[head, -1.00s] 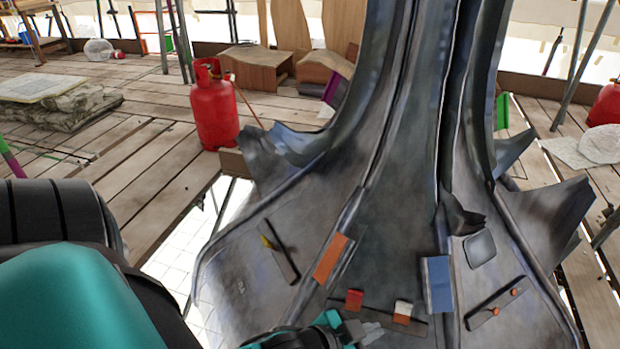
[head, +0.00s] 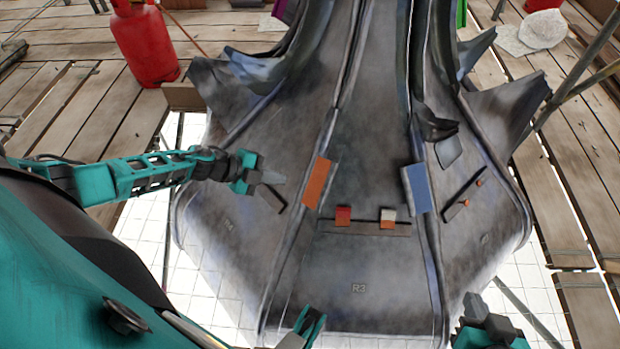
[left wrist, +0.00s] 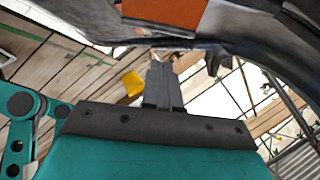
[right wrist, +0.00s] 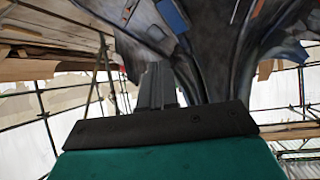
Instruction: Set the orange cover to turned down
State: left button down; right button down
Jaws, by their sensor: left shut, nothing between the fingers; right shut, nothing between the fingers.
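The orange cover (head: 318,183) is a flat slab beside a rib on the left of the grey spire base. It also shows at the top of the left wrist view (left wrist: 165,12). I cannot tell its hinge angle. My left gripper (head: 278,178) is shut and empty just left of the cover, apart from it. Its closed fingers (left wrist: 160,75) show below the orange cover in the left wrist view. My right gripper (head: 474,302) is at the bottom right, low in front of the base. The right wrist view shows its fingers (right wrist: 157,75) shut and empty.
A blue cover (head: 416,188) sits on the right rib. Between the covers, a bar (head: 350,227) carries a red block (head: 343,215) and a white-and-orange block (head: 387,217). A plate with orange knobs (head: 463,195) is at right. A yellow piece (left wrist: 132,83) is beside the left fingers.

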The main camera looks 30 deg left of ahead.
pick_arm(q)
jog(key=b, duration=0.6)
send_near(324, 188)
jog(key=x, duration=0.6)
jog(key=shift+w+d+f, duration=0.15)
jog(key=shift+w+d, duration=0.1)
jog(key=shift+d, duration=0.05)
